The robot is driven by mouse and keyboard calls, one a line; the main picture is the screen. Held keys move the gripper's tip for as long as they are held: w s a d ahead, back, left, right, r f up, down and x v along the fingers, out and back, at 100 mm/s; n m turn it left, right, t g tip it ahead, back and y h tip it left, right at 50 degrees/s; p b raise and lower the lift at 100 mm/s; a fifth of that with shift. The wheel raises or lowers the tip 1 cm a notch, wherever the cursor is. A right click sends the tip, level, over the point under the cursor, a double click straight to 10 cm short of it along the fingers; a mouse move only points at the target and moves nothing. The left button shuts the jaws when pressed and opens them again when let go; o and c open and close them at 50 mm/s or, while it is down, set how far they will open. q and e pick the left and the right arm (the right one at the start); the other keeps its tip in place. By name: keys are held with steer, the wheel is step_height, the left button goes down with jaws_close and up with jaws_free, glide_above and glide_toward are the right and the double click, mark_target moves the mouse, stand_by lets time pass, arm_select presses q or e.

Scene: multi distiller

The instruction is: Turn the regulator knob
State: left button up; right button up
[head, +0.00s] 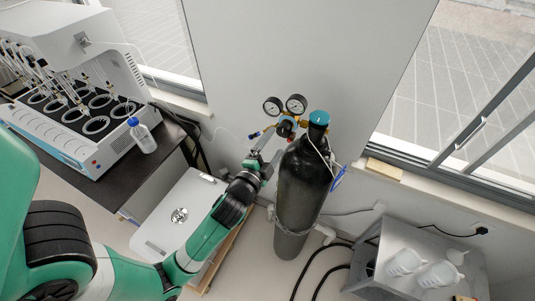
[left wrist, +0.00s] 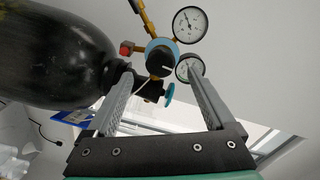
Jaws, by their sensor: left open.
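The regulator knob (left wrist: 160,63) is black with a white mark and sits on the front of the regulator, inside a blue ring. In the head view the knob (head: 284,129) shows small below two round gauges. My left gripper (left wrist: 160,72) is open, with one finger on each side of the knob in the wrist picture; I cannot tell whether either touches it. In the head view my left gripper (head: 268,157) is just below and left of the regulator. The regulator is on a black gas cylinder (head: 301,185) with a blue top. My right gripper is not in view.
Two gauges (left wrist: 190,25) and a teal valve handle (left wrist: 169,94) are close to the fingers. A bench holds a distiller (head: 75,60) and a bottle (head: 143,138). A metal stand (head: 405,240) is at right.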

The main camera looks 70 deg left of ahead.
arm_select(q)
steer(key=v, duration=0.5)
stand_by(0.3)
